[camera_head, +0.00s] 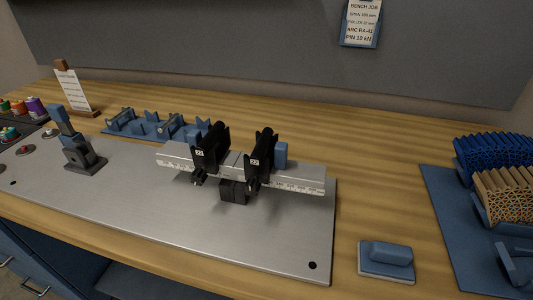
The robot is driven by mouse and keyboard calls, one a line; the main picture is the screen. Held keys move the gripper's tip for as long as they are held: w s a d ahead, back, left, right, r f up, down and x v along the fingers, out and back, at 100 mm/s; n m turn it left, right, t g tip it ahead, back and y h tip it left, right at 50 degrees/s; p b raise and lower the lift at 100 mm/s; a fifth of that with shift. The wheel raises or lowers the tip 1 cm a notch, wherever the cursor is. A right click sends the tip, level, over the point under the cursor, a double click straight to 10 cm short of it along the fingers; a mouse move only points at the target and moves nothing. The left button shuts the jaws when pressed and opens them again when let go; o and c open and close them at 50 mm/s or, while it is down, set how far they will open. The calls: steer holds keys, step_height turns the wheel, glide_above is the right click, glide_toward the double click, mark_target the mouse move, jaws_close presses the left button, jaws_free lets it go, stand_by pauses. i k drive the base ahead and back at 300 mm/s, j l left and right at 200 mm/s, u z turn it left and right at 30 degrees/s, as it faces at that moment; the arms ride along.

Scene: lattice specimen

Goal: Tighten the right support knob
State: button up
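Two black supports labelled "22" stand on a pale ruled rail (312,179) over the metal plate. The left support (212,146) has a similar knob (199,178). I cannot tell from here how tight either knob is. My gripper is not in view.
A black block (233,191) sits under the rail's middle. A blue lever (70,132) stands at left, and a blue rack (155,125) behind. A blue-handled block (386,259) and a blue tray of lattice pieces (452,240) lie right. The plate's front is clear.

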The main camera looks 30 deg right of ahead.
mark_target(252, 185)
steer(key=k+j+u, duration=0.1)
steer(key=j, duration=0.25)
steer(key=k+j, duration=0.25)
steer(key=k+j+u, duration=0.15)
steer(key=j, duration=0.3)
